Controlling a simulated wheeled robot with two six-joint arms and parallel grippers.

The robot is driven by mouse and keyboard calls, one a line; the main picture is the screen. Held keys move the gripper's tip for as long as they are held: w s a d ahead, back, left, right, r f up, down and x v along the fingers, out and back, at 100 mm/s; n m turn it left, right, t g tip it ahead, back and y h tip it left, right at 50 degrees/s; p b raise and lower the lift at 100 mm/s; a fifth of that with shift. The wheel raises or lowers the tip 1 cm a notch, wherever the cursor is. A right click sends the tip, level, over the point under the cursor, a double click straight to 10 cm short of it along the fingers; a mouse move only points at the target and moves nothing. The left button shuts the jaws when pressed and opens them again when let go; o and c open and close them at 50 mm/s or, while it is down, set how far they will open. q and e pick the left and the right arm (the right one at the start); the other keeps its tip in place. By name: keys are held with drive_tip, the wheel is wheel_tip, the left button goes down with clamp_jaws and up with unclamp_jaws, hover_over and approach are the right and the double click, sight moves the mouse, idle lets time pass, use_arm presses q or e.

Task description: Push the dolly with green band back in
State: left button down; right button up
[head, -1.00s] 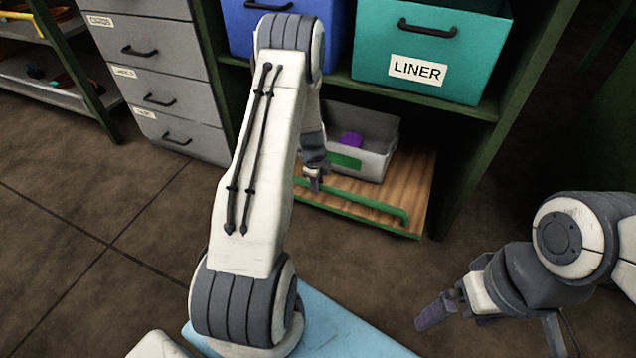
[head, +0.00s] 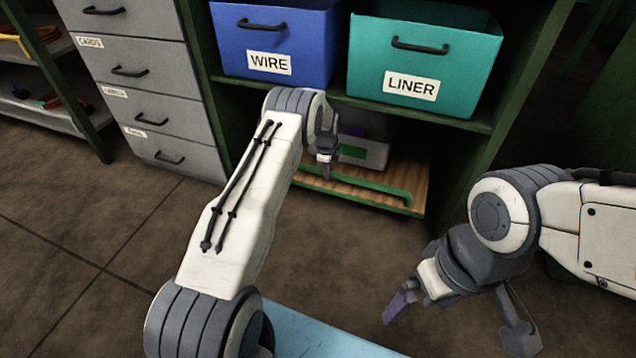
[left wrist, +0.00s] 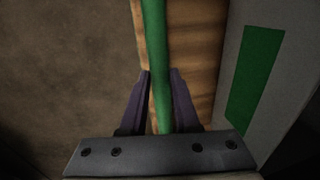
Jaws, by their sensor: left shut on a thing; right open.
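The dolly (head: 421,172) is a low wooden board in the bottom bay of the green shelf unit. A green bar (head: 375,188) runs along its front edge. A grey box (head: 378,154) with a green band (head: 352,151) on its front rides on it; the shelf above hides much of the box. My left gripper (head: 326,172) is at the front of the dolly. In the left wrist view its fingers (left wrist: 160,75) are shut around the green bar, with the wooden board and the banded box beside it. My right gripper (head: 400,300) is open and empty above the floor.
Above the dolly stand a blue WIRE bin (head: 275,40) and a teal LINER bin (head: 425,55). A grey drawer cabinet (head: 140,85) is on the left. A green shelf post (head: 470,165) borders the bay at right. The floor in front is clear.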

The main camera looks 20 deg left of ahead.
use_arm(q)
drive_tip(key=shift+w, duration=0.3)
drive_tip(key=c, duration=0.7)
unclamp_jaws()
drive_tip(key=shift+o, duration=0.2)
